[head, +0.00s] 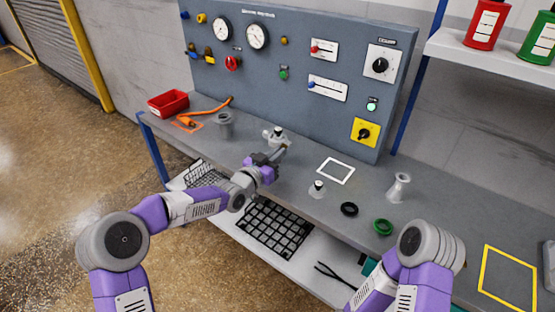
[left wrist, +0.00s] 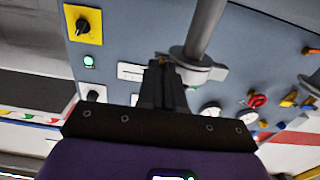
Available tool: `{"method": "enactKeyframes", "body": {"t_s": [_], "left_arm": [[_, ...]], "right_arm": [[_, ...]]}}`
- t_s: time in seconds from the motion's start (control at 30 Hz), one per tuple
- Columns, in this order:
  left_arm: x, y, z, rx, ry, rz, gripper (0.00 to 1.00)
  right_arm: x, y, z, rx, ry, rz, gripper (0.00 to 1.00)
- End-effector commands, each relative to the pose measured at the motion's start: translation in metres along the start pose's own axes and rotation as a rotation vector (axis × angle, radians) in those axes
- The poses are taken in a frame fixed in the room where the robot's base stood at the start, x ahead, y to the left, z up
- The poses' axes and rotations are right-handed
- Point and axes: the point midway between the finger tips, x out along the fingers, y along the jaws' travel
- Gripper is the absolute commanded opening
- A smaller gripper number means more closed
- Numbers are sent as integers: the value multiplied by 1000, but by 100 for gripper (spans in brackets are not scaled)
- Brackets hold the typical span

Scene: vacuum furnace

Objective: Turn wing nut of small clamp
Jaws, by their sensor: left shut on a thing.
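The small clamp (head: 277,136) is a grey metal ring on an upright pipe fitting at the middle of the bench. In the left wrist view the clamp (left wrist: 198,70) sits around a grey pipe (left wrist: 206,25). My left gripper (head: 279,154) reaches the clamp's near side. In the left wrist view its dark fingers (left wrist: 163,82) are together at the clamp's edge, shut on the wing nut, which the fingers mostly hide. My right arm shows at lower right in the head view, but its gripper is out of view.
The grey control panel (head: 300,105) stands close behind the clamp. A red bin (head: 168,103) and an orange tool (head: 205,112) lie left. A small flanged fitting (head: 317,188), black ring (head: 349,209), green ring (head: 382,227) and flanged pipe (head: 399,187) stand right.

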Motion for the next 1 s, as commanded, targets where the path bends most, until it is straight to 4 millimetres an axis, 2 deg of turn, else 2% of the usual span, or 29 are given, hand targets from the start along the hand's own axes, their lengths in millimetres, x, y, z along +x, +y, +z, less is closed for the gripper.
{"method": "enactKeyframes", "body": {"t_s": [0.57, 0.6, 0.73, 1.0], "left_arm": [[0, 0, -2, 34, 3, 0, 0], [0, 0, -2, 34, 3, 0, 11], [0, 0, -1, 33, 2, 0, 31], [0, 0, 0, 32, 0, 0, 33]], "right_arm": [[4, 1, 0, 0, 0, 0, 59], [4, 1, 0, 0, 0, 0, 59], [4, 1, 0, 0, 0, 0, 59], [4, 1, 0, 0, 0, 0, 59]]}}
